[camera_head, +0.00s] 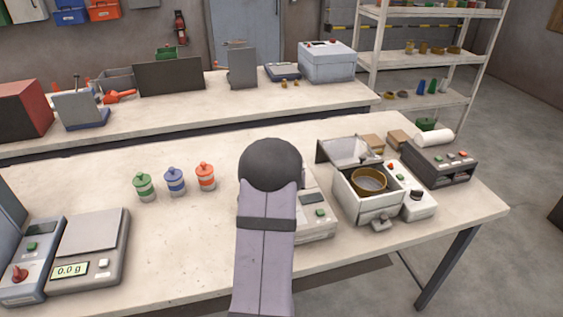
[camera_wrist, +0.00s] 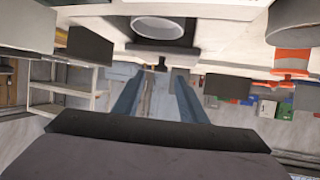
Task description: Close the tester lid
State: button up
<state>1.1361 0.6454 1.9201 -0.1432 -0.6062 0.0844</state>
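The tester (camera_head: 353,205) is a white box at the right of the near bench. Its lid (camera_head: 345,151) stands raised at the back left of the box, so the tester is open. A brass-coloured round dish (camera_head: 369,182) sits inside. My arm reaches up the middle of the head view, left of the tester, and hides my gripper there. In the wrist view, which looks upside down, two blue-grey fingers of my gripper (camera_wrist: 160,75) appear spread with a gap between them. Nothing shows between them. I cannot make out the lid for certain in that view.
A white device (camera_head: 318,222) stands partly behind my arm, left of the tester. A small control unit (camera_head: 412,201) and a dark-fronted device (camera_head: 438,163) stand to its right. Green, blue and orange jars (camera_head: 205,176) stand left of my arm. The bench front is mostly clear.

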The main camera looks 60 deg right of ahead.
jog(key=shift+p+x, duration=0.4)
jog(key=shift+x, duration=1.05)
